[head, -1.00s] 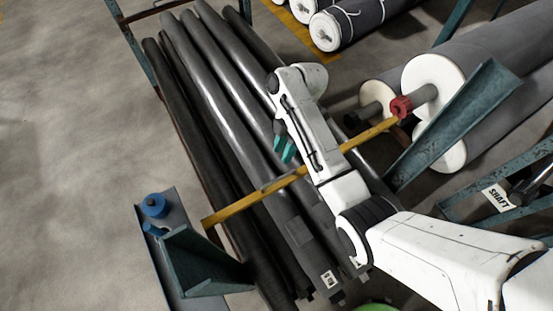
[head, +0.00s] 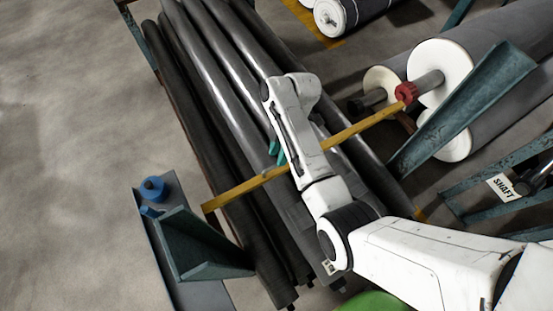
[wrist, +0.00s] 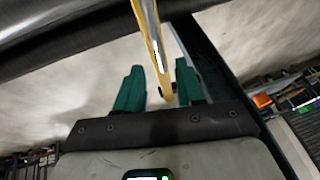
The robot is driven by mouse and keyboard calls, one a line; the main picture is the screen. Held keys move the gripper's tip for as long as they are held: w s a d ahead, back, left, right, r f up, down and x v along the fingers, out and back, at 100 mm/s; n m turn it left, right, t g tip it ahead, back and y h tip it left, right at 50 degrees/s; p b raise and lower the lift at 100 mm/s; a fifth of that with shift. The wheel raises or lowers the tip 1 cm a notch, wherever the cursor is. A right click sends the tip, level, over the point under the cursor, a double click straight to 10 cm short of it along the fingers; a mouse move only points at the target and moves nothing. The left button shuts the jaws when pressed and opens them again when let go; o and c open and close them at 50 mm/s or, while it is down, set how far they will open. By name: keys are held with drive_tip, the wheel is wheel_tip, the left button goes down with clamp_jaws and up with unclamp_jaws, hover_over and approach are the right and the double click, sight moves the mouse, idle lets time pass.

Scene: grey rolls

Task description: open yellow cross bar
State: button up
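The yellow cross bar (head: 240,190) lies slantwise over the dark rolls in the head view, from a free left end to a red collar (head: 406,93) at upper right. My arm covers part of its middle. My gripper (head: 277,152) has teal fingers just above the bar in that picture. In the wrist view the two fingers of my gripper (wrist: 159,68) stand apart, and the yellow bar (wrist: 154,45) runs down into the gap between them. A clear space shows on each side of the bar. I cannot tell how far it is in depth from the fingers.
Long dark rolls (head: 205,80) lie under the bar. A teal upright (head: 200,245) with a blue knob (head: 152,189) stands at lower left. A slanted teal beam (head: 470,110) and large white-ended rolls (head: 446,70) are at right. Floor at far left is clear.

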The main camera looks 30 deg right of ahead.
drive_tip(key=shift+x, duration=1.6)
clamp_jaws()
